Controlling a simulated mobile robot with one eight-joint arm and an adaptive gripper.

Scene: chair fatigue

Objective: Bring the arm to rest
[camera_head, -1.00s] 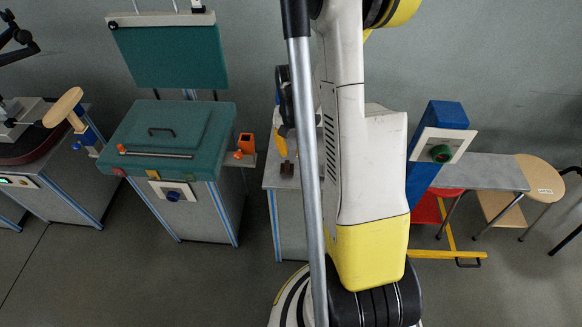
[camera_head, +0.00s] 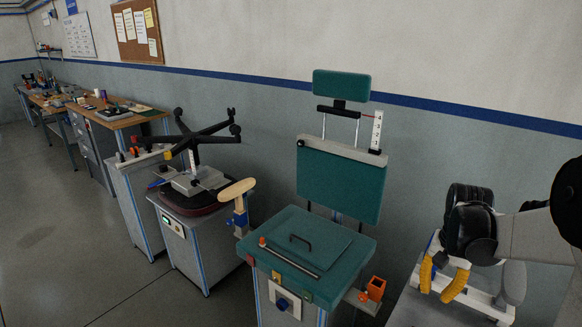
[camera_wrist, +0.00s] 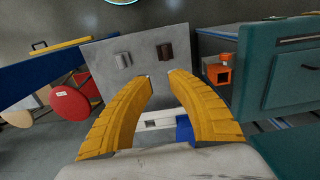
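My arm reaches in from the right edge of the head view, with my gripper (camera_head: 436,290) and its yellow fingers hanging down over a light grey surface at the lower right. In the wrist view my gripper (camera_wrist: 161,77) has its two curved yellow fingers apart. Nothing is held between them. Whether the fingers touch anything below cannot be told.
A green chair test stand (camera_head: 340,185) is left of my gripper, with an orange holder (camera_head: 376,288) on its near side. An upturned chair base (camera_head: 195,140) stands farther left. A red round seat (camera_wrist: 77,106) is left in the wrist view. Open floor (camera_head: 50,230) lies far left.

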